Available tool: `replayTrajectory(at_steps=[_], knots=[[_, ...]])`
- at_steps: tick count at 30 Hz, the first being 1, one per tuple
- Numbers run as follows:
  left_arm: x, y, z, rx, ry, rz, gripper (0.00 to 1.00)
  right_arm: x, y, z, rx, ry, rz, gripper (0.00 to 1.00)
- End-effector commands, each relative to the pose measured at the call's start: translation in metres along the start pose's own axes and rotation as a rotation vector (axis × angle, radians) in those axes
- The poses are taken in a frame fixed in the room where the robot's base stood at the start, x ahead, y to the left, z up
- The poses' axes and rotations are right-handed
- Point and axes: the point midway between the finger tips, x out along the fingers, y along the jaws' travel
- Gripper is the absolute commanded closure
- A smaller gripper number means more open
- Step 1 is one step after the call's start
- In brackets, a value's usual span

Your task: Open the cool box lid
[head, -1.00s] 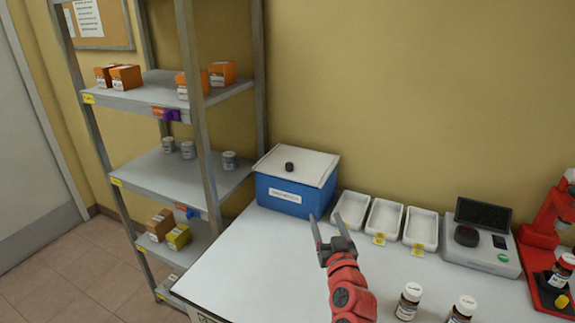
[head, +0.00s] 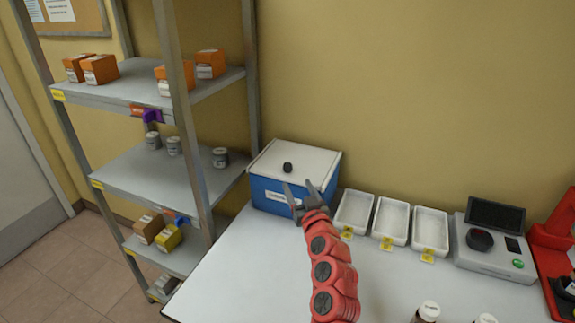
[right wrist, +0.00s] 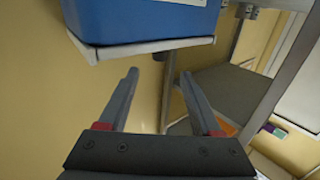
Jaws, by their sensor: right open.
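The cool box (head: 268,195) is blue with a label on its front and stands at the far left corner of the table. My left gripper is not in view.
Three white trays (head: 353,212) with yellow tags stand right of the box. A grey instrument (head: 492,255) and a red device (head: 560,240) are farther right. Bottles (head: 427,312) stand at the front. A metal shelf (head: 150,95) stands left of the table. The table's left front is clear.

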Motion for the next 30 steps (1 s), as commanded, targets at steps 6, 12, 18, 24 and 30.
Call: replayTrajectory(at_steps=[6, 12, 18, 24, 30], knots=[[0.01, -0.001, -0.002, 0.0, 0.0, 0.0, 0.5, 0.029, -0.001, -0.002, -0.002, -0.003, -0.004, 0.34], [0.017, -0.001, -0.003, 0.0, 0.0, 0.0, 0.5, 0.052, 0.0, 0.0, -0.003, -0.005, -0.003, 0.34], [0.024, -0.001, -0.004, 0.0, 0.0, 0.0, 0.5, 0.073, -0.001, -0.003, -0.002, -0.001, -0.003, 0.34], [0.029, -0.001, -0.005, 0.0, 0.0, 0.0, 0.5, 0.092, -0.003, -0.001, -0.003, -0.001, -0.008, 0.34], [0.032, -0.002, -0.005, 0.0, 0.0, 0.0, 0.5, 0.103, -0.002, -0.001, -0.001, 0.0, -0.004, 0.34]])
